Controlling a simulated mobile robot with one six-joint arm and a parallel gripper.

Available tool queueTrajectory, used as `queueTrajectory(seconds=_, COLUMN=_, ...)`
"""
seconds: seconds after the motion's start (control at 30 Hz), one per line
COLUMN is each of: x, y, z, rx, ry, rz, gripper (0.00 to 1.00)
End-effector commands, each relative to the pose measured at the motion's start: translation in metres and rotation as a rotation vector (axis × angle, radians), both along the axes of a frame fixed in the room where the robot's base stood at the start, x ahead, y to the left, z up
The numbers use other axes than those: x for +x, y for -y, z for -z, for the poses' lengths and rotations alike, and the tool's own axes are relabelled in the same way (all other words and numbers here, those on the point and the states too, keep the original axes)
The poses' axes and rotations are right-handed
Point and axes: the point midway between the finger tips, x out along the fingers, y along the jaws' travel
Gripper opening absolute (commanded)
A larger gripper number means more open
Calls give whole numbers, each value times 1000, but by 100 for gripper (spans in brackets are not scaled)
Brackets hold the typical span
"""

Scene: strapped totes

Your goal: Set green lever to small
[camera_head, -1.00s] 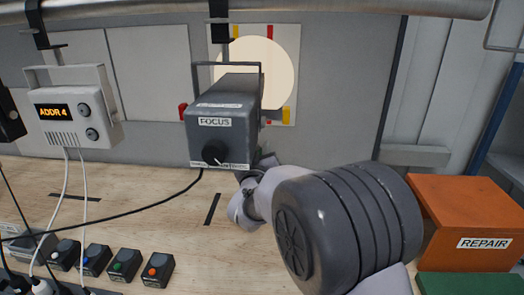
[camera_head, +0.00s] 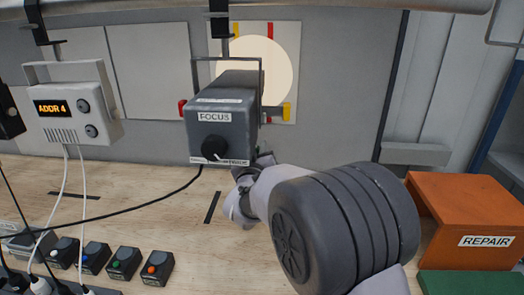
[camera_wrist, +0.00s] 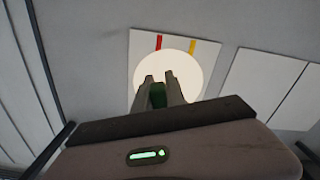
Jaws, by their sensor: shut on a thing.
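The grey lamp housing (camera_head: 225,100) marked FOCUS hangs in a bracket, with a black knob (camera_head: 214,149) on its near face. A red tab (camera_head: 182,108) shows at its left and a yellow tab (camera_head: 286,111) at its right. In the wrist view, my gripper (camera_wrist: 159,78) is shut on the green lever (camera_wrist: 157,95), which stands between the two fingers. In the head view my wrist is below and right of the housing; the fingertips and the green lever are hidden there. A round bright light spot (camera_head: 278,75) lies on the wall panel and shows behind my fingers in the wrist view (camera_wrist: 190,75).
A grey box (camera_head: 70,105) reading ADDR 4 hangs at the left. Several small button boxes (camera_head: 122,262) stand on the bench at the lower left. A black cable crosses the bench. An orange REPAIR box (camera_head: 465,200) stands at the right. The middle bench is mostly clear.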

Motion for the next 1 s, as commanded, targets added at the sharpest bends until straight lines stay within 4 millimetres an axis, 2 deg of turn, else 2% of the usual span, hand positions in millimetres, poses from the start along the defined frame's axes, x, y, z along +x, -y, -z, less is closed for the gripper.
queueTrajectory(seconds=0.2, x=1, y=-23, z=12, rx=151, ry=8, rz=-2, gripper=0)
queueTrajectory(seconds=0.37, x=2, y=-44, z=14, rx=293, ry=12, rz=-2, gripper=0)
queueTrajectory(seconds=0.7, x=3, y=-83, z=8, rx=565, ry=20, rz=-1, gripper=0)
queueTrajectory(seconds=1.0, x=4, y=-104, z=1, rx=714, ry=26, rz=0, gripper=0)
